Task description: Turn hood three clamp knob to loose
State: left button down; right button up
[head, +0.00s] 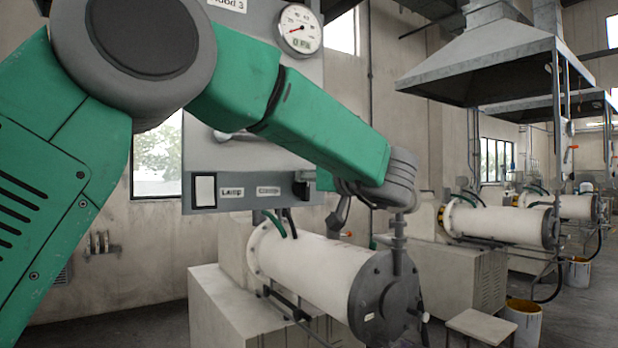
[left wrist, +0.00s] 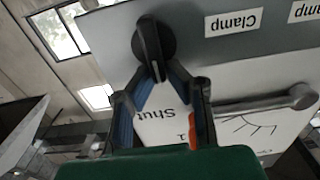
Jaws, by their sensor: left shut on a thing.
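The clamp knob (left wrist: 154,45) is a dark round knob with a bar handle on the grey panel, beside a label (left wrist: 233,22) reading "Clamp". In the left wrist view the picture is turned, and the handle points down toward my gripper. My left gripper (left wrist: 163,80) is shut on the handle, its blue-padded fingers on either side. In the head view the hood 3 panel (head: 200,160) hangs behind my green left arm. A dark knob (head: 300,190) shows right of the "Clamp" label there; my forearm and wrist hide most of the gripper. My right gripper is not in view.
A pressure gauge (head: 299,27) sits high on the panel. A white mill cylinder (head: 310,265) lies below my forearm. Other hoods (head: 497,65) and mills stand at right. A bucket (head: 522,322) and a small stool (head: 478,325) are on the floor.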

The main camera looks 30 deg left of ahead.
aim_at(293, 189)
pick_arm(q)
jog(key=shift+f, duration=0.15)
jog(key=n+b, duration=0.5)
jog(key=s+f+n+b, duration=0.1)
jog(key=n+b, duration=0.4)
jog(key=s+a+f+n+b, duration=0.1)
jog(key=n+b, duration=0.4)
jog(key=shift+f, duration=0.25)
jog(key=shift+s+f+n+b, duration=0.1)
jog(key=shift+n+b, duration=1.05)
jog(key=shift+n, duration=0.25)
jog(key=c, duration=1.6)
grip_release()
jog(key=shift+w, duration=0.2)
jog(key=shift+d, duration=0.1)
